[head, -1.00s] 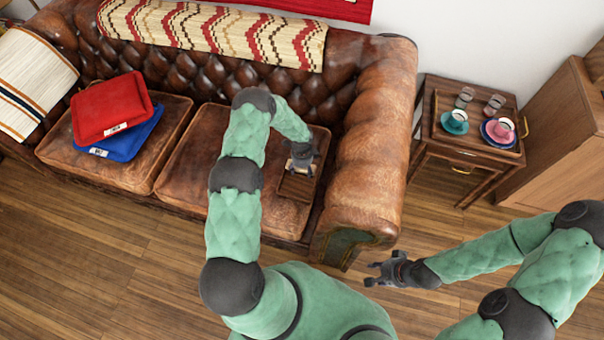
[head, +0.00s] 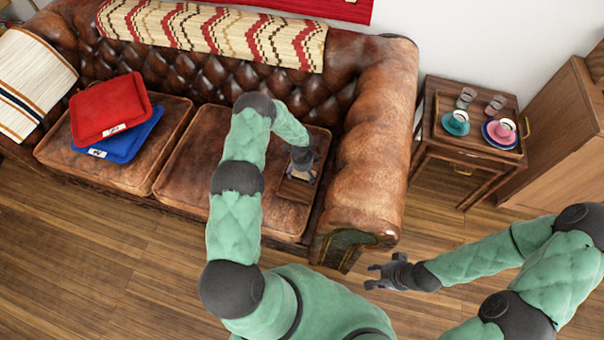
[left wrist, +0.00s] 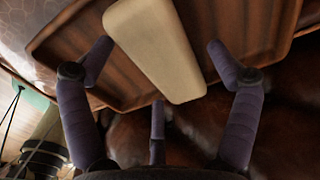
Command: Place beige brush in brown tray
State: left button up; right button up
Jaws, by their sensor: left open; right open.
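The beige brush (left wrist: 158,45) shows in the left wrist view as a pale, smooth block lying over the brown tray (left wrist: 85,48), with one end at or past the tray's near edge. I cannot tell how fully it rests on the tray. My left gripper (left wrist: 160,62) is open, its fingers spread on both sides of the brush and apart from it. In the head view the brown tray (head: 296,191) lies on the right sofa cushion, and my left gripper (head: 301,168) is over it, mostly hiding the brush. My right gripper (head: 378,277) is open and empty over the floor.
The leather sofa's right armrest (head: 365,150) stands close beside the tray. A side table (head: 470,145) with cups and glasses stands to the right.

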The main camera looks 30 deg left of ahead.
aim_at(302, 174)
pick_arm(q)
notch_tip(302, 174, up, 11)
jog(key=p, duration=0.3)
jog(key=shift+r, duration=0.1)
dwell(0.4)
